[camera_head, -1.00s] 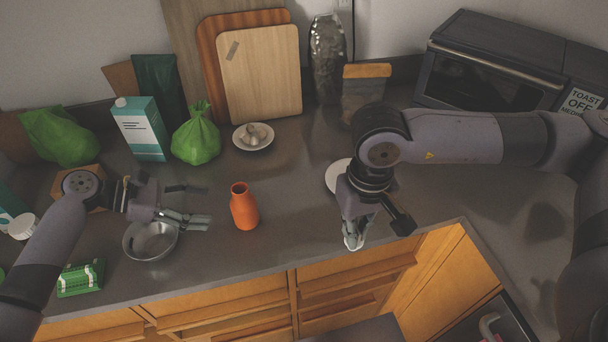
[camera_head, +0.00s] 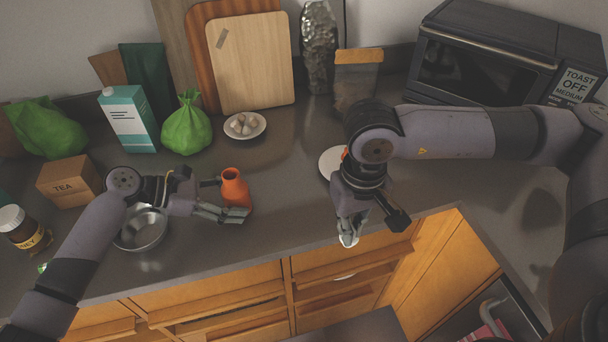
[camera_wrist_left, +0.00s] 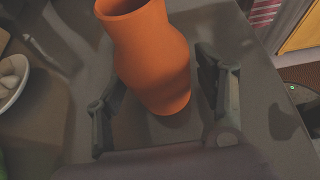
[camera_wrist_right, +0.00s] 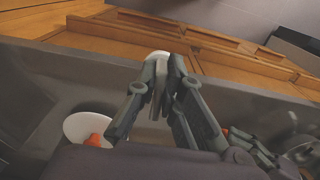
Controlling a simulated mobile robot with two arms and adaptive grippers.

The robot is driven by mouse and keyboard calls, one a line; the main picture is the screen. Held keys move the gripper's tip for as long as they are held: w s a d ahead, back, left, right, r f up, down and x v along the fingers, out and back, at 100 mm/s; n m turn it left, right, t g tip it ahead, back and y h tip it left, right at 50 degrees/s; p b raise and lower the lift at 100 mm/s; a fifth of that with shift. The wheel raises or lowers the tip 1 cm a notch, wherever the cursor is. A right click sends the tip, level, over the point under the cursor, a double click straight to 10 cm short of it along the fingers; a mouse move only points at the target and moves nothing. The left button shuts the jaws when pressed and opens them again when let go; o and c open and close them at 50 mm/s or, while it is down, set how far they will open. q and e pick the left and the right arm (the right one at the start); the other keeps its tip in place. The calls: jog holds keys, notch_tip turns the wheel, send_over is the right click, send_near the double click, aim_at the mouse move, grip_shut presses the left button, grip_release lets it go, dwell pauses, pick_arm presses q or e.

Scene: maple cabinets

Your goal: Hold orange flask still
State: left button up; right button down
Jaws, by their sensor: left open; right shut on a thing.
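The orange flask (camera_head: 235,190) stands upright on the grey counter, with its open mouth up. My left gripper (camera_head: 232,198) is open around it. In the left wrist view the flask (camera_wrist_left: 152,60) sits between the two spread fingers of the left gripper (camera_wrist_left: 160,95), and a gap shows on the right side; contact on the left side is unclear. My right gripper (camera_head: 348,236) is shut on a small white object (camera_wrist_right: 158,56) near the counter's front edge. Only a bit of that object shows past the fingertips.
A metal bowl (camera_head: 142,230) lies below my left arm. A white plate (camera_head: 329,163) with something orange on it is partly behind my right arm. A bowl of garlic (camera_head: 245,125), a green bag (camera_head: 187,128) and a carton (camera_head: 128,120) stand behind. Counter between flask and plate is clear.

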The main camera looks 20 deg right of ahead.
pick_arm(q)
jog(key=shift+f, duration=0.1)
pick_arm(e)
jog(key=shift+w, duration=0.1)
pick_arm(q)
jog(key=shift+c, duration=0.3)
jog(key=shift+c, duration=1.3)
jog(key=c, duration=0.6)
pick_arm(e)
jog(key=w+a+r+m, duration=0.6)
jog(key=w+a+m, duration=0.3)
jog(key=w+a+r+m, duration=0.6)
jog(key=w+a+m, duration=0.2)
jog(key=w+a, duration=0.1)
jog(key=shift+a+r+m, duration=0.35)
jog(key=shift+a+m, duration=0.05)
jog(key=shift+a, duration=0.15)
